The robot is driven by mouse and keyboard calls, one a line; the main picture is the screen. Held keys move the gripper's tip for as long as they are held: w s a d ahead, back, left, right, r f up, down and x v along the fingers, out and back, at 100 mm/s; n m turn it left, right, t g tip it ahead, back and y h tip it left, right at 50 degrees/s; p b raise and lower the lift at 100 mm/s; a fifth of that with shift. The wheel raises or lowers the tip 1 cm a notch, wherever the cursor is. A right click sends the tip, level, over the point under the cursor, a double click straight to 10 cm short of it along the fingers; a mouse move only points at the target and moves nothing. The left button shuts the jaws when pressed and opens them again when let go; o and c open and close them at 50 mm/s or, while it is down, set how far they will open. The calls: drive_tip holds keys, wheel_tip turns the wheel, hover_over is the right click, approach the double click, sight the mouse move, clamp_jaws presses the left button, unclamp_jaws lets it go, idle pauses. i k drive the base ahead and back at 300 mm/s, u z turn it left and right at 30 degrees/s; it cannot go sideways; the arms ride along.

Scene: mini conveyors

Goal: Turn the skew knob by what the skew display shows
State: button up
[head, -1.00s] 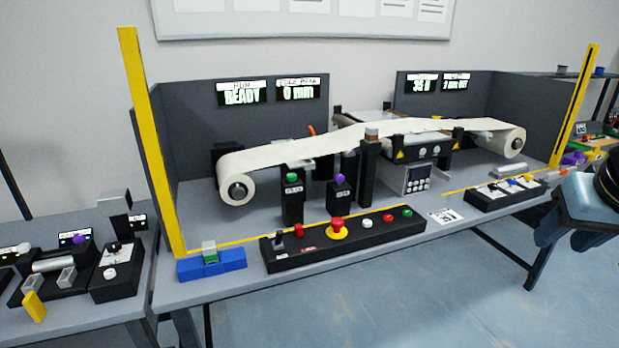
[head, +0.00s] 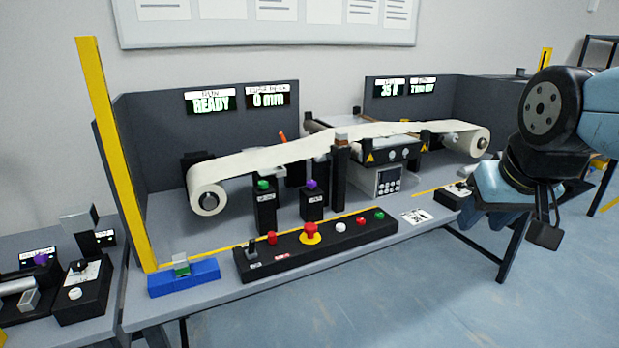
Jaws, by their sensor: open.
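A green-topped post (head: 263,205) and a purple-topped post (head: 312,202) stand below the white web; their labels are too small to read, so I cannot tell which is the skew knob. Four dark displays hang on the back panels: READY (head: 209,101), 0 mm (head: 268,97), one like 35 N (head: 389,88) and a blurred one (head: 423,86). I cannot tell which is the skew display. My gripper (head: 543,232), dark and partly hidden by my arm, is at the right in front of the bench, open and apart from the posts.
A black control box (head: 315,247) with several coloured buttons lies along the front edge. A blue block (head: 184,278) is at its left. A yellow upright (head: 117,155) rises at the left. The white web (head: 270,155) spans two rolls. The floor in front is clear.

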sight(311, 184)
drive_tip(key=u, duration=0.05)
drive_tip(key=i, duration=1.4)
drive_tip(key=z, duration=0.1)
